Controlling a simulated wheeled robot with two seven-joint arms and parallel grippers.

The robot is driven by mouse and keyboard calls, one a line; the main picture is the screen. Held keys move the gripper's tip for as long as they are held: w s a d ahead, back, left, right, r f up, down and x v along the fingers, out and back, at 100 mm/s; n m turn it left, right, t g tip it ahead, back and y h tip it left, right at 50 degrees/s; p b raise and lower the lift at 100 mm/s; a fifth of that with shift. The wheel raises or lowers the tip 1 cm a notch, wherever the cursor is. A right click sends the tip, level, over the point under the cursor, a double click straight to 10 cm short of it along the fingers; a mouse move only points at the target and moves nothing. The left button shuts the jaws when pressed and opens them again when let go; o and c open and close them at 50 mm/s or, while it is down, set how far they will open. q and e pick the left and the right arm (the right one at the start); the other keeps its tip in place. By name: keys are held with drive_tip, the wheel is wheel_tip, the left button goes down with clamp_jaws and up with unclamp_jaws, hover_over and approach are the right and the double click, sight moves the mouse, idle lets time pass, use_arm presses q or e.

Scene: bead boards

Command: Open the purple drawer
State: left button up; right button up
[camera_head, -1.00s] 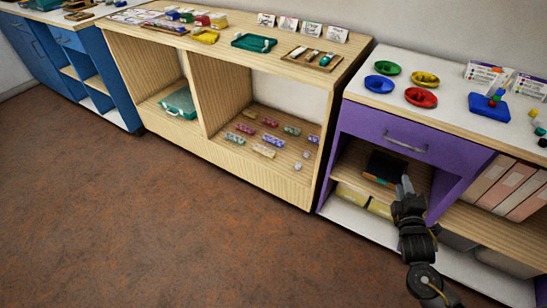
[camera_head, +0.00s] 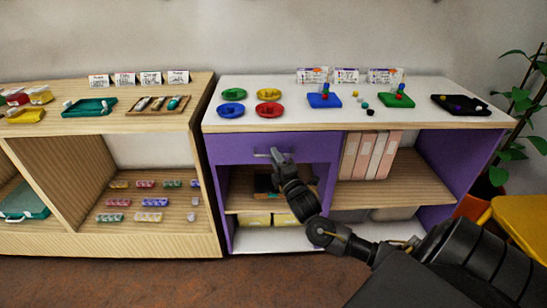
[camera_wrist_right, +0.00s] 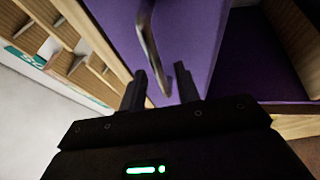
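The purple drawer (camera_head: 235,151) sits under the white top at the left of the purple cabinet and looks shut. Its silver bar handle (camera_head: 264,154) is partly covered by my right gripper (camera_head: 277,156) in the head view. In the right wrist view the right gripper (camera_wrist_right: 160,88) has its two fingers apart. The handle (camera_wrist_right: 148,40) reaches down to the gap between the fingertips, close to the purple drawer front (camera_wrist_right: 190,30). I cannot tell whether the fingers touch the handle. My left gripper is not in view.
Coloured dishes (camera_head: 268,110) and bead boards (camera_head: 324,100) stand on the white top (camera_head: 370,119). Below the drawer is an open shelf with a dark box (camera_head: 264,184). Pink binders (camera_head: 367,156) stand to the right. A wooden shelf unit (camera_head: 70,166) adjoins at the left. A plant (camera_head: 520,105) stands at the far right.

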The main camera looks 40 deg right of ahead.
drive_tip(key=shift+x, duration=0.9)
drive_tip(key=shift+c, duration=0.3)
clamp_jaws()
